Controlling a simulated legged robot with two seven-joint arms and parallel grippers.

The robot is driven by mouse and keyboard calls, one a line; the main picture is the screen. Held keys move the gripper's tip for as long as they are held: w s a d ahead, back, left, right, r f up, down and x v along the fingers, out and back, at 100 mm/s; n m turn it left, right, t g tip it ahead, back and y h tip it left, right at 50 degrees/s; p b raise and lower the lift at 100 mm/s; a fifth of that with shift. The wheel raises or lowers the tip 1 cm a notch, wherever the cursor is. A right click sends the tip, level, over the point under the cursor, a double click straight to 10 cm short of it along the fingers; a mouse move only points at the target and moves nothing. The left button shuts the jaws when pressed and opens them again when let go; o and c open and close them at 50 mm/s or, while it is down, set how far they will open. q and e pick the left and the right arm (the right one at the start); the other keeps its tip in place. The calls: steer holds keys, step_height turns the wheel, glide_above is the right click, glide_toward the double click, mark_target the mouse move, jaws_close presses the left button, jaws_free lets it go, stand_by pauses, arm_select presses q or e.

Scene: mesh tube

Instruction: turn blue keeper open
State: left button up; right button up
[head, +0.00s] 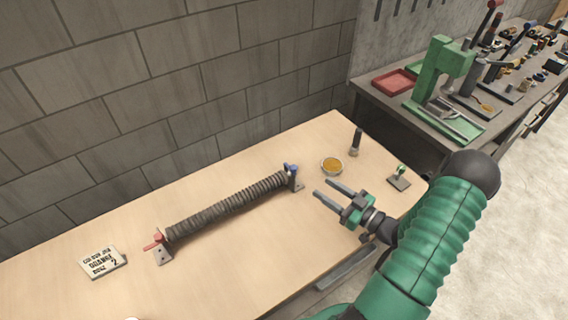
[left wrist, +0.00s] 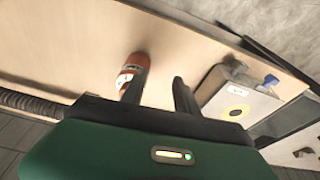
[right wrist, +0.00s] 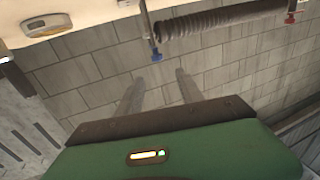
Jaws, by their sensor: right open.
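A dark ribbed mesh tube (head: 225,208) lies across the wooden table between two end brackets. The blue keeper (head: 290,168) is at its right end, and the red keeper (head: 153,244) is at its left end. In the right wrist view the blue keeper (right wrist: 155,54) shows just beyond the fingertips, with the tube (right wrist: 220,20) running right from it. My right gripper (head: 322,188) is open and empty, to the right of the blue keeper and apart from it. My left gripper (left wrist: 151,83) shows only in its own wrist view, with its fingers apart.
A dish of amber contents (head: 332,166), a dark upright cylinder (head: 355,142) and a small stand with a green knob (head: 399,178) are at the table's right. A label block (head: 102,262) lies at left. An orange bottle (left wrist: 137,70) shows behind my left fingers.

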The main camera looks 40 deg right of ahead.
mark_target(294, 166)
steer(key=w, duration=0.8)
steer(key=w+p, duration=0.1)
steer(key=w, duration=0.3)
steer(key=shift+w+a+f, duration=0.25)
steer(key=shift+a+f, duration=0.05)
steer(key=shift+a, duration=0.05)
steer(key=shift+w+a, duration=0.2)
steer(key=shift+w, duration=0.3)
steer(key=shift+w+a+r, duration=0.1)
steer(key=shift+a, duration=0.2)
steer(key=shift+d, duration=0.2)
jaws_close()
